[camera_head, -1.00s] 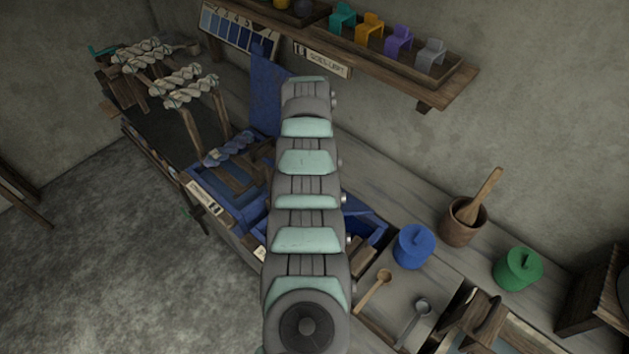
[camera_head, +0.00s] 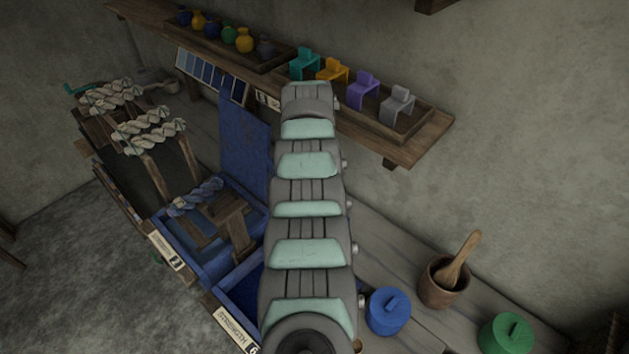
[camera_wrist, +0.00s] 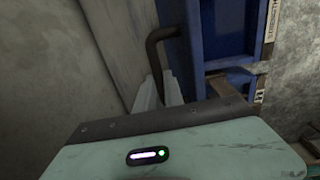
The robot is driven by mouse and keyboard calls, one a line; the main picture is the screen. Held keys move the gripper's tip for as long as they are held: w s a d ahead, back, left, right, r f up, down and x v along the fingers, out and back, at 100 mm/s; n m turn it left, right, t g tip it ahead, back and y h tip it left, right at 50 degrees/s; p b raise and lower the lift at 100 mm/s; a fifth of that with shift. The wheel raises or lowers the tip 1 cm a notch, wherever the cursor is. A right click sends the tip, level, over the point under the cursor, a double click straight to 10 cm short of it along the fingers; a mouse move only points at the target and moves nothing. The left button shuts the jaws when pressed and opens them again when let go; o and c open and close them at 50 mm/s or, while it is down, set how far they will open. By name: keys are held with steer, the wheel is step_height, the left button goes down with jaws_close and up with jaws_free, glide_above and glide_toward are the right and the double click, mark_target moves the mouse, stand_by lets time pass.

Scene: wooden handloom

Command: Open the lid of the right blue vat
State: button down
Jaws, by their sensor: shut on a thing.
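The right blue vat (camera_head: 228,290) is partly hidden behind my arm in the head view. A strip of dark blue interior shows left of the arm, and the lid is not clearly visible there. The left blue vat (camera_head: 190,255) has a blue panel (camera_head: 245,145) standing upright behind it. In the wrist view, my gripper (camera_wrist: 164,92) has its pale fingers shut on a dark bent handle (camera_wrist: 153,48). A blue box-like part (camera_wrist: 222,42) stands just right of the handle. My gripper is hidden by the arm in the head view.
A blue lidded pot (camera_head: 387,312), a mortar with pestle (camera_head: 440,283) and a green lidded pot (camera_head: 507,334) stand on the bench right of my arm. A wall shelf (camera_head: 425,138) holds small coloured items above. Yarn skeins (camera_head: 148,130) hang at the left.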

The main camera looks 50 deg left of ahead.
steer(key=shift+w+d, duration=0.15)
steer(key=shift+d, duration=0.1)
steer(key=c, duration=1.6)
jaws_free()
steer(key=shift+d+f, duration=0.15)
steer(key=shift+d, duration=0.1)
steer(key=shift+o, duration=0.7)
steer(key=shift+a, duration=0.2)
